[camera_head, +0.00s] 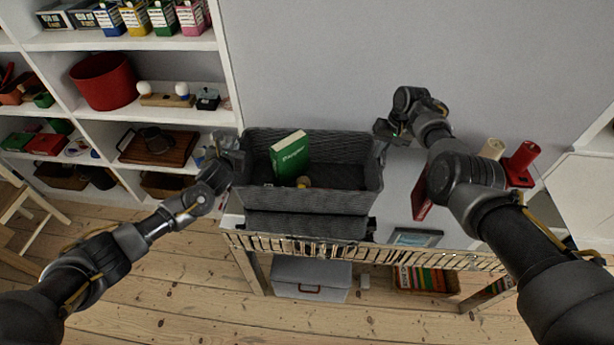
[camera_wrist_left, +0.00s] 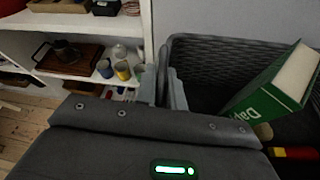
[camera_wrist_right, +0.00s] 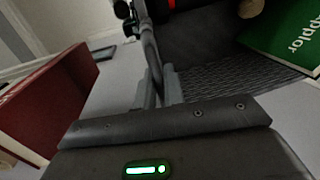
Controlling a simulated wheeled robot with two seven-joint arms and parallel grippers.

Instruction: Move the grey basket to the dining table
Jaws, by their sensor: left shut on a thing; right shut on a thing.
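The grey basket (camera_head: 310,203) is in the middle of the head view, at the console table with the slatted front edge. It is woven and holds a green book (camera_head: 289,156) and a few small items. My left gripper (camera_head: 232,158) is shut on the basket's left rim; the left wrist view shows the basket wall (camera_wrist_left: 215,62) between and beside the fingers. My right gripper (camera_head: 384,138) is shut on the basket's right rim; the basket wall (camera_wrist_right: 235,80) shows in the right wrist view. I cannot tell whether the basket touches the table. No dining table is identifiable.
White shelves (camera_head: 150,45) with boxes, a red bin (camera_head: 104,80) and a wooden tray stand at the left. A red book (camera_head: 422,195), a picture frame (camera_head: 415,238) and a red object (camera_head: 522,163) are on the console at the right. A grey box (camera_head: 311,277) sits below.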

